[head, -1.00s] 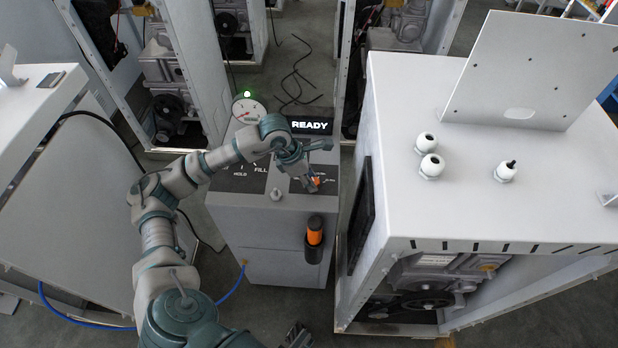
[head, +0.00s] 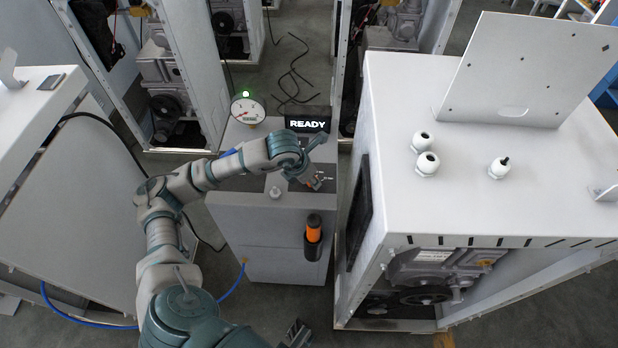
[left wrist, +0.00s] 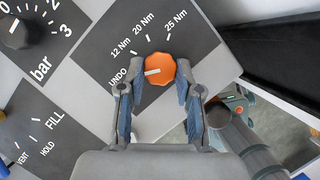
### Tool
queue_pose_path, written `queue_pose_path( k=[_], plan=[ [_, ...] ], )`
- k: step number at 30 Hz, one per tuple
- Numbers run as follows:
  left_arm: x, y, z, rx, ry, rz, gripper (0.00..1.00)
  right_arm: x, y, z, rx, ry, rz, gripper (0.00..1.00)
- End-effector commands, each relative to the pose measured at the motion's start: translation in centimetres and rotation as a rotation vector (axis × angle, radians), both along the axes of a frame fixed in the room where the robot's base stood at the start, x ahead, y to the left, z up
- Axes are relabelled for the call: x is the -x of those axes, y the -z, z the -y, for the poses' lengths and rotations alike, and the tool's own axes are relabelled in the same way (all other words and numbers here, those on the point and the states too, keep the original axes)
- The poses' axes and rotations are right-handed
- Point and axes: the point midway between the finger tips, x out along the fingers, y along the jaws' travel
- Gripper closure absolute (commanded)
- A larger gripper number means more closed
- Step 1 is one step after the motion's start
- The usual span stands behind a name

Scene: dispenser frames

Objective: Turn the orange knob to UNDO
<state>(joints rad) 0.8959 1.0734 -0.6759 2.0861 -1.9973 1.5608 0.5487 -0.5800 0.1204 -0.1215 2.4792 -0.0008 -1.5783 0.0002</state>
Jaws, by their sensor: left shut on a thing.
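The orange knob (left wrist: 160,69) sits on a dark panel marked UNDO, 12 Nm, 20 Nm and 25 Nm. Its white pointer line points left in the left wrist view, towards the word UNDO (left wrist: 118,77). My left gripper (left wrist: 160,76) is shut on the knob, one finger on each side. In the head view my left gripper (head: 316,178) is at the top of the grey dispenser (head: 270,225), and only a little of the knob (head: 317,184) shows there. A dark piece of my right gripper (head: 297,334) shows at the bottom edge; its fingers are unclear.
A READY display (head: 307,124) and a round gauge (head: 247,111) stand at the dispenser's back. A black-and-orange tool (head: 313,236) sits in a holder on its front. A white cabinet (head: 480,200) stands close on the right. A bar dial (left wrist: 18,33) and a FILL/HOLD/VENT panel (left wrist: 40,130) are nearby.

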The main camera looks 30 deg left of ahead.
Motion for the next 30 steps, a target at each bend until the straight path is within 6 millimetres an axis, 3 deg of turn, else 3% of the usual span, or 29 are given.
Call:
queue_pose_path(
  k=[14,15,18,26,30],
  plan=[
    [-0.40,-0.56,-0.20,0.001,-0.022,0.020,1.00,0.04,-0.07,0.04,0.000,0.000,-0.002,0.60],
    [-0.40,-0.56,-0.21,0.001,-0.022,0.020,0.61,0.04,-0.07,0.04,0.000,0.000,-0.001,0.60],
    [-0.32,-0.46,-0.20,0.001,-0.022,0.016,0.41,0.04,-0.07,0.04,0.000,0.001,-0.001,0.60],
    [-0.09,-0.28,-0.13,0.000,-0.018,0.009,0.41,-0.07,-0.11,0.04,-0.001,0.002,0.002,0.60],
    [0.21,-1.10,-0.18,0.000,-0.018,0.010,0.41,-0.01,-0.15,0.07,-0.001,0.003,0.004,0.60]
  ],
)
